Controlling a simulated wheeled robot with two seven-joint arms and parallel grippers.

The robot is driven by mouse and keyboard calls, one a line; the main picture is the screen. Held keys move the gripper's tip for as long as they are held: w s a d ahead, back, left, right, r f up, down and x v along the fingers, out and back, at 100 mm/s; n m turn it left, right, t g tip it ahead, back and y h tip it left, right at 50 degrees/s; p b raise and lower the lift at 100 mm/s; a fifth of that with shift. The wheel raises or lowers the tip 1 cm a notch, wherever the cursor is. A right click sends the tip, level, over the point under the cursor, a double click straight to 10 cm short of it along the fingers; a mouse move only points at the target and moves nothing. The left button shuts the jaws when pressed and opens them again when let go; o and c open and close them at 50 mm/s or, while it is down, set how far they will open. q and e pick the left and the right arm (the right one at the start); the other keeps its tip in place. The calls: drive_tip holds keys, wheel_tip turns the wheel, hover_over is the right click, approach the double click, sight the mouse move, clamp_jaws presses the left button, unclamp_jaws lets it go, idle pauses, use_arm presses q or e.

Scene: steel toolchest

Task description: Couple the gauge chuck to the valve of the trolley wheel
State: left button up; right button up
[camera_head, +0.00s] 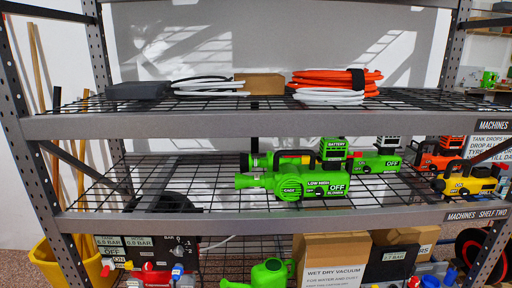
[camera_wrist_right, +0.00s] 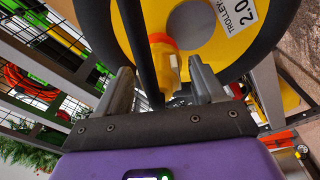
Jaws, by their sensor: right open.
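In the right wrist view, the trolley wheel (camera_wrist_right: 205,40) is a yellow disc in a black tyre, with a white label reading "TROLLEY" and "2.0". My right gripper (camera_wrist_right: 160,72) is open in front of the wheel. A yellow-orange fitting (camera_wrist_right: 164,62) lies between its fingers, with a dark hose or bar running up beside it. I cannot tell whether this fitting is the gauge chuck or part of the valve, nor whether the fingers touch it. The valve is not clearly seen. Neither gripper nor the trolley wheel can be made out in the head view.
In the head view, a steel rack holds coiled cables (camera_head: 335,82) above and a green blower (camera_head: 300,183) on the middle shelf. Cardboard boxes (camera_head: 333,255) and a gauge unit (camera_head: 140,247) are below. A yellow bucket (camera_head: 55,265) stands at left. Rack posts are close by in the wrist view.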

drive_tip(key=s+p, duration=0.2)
drive_tip(key=s, duration=0.7)
drive_tip(key=shift+d, duration=0.15)
idle(0.4)
idle(1.6)
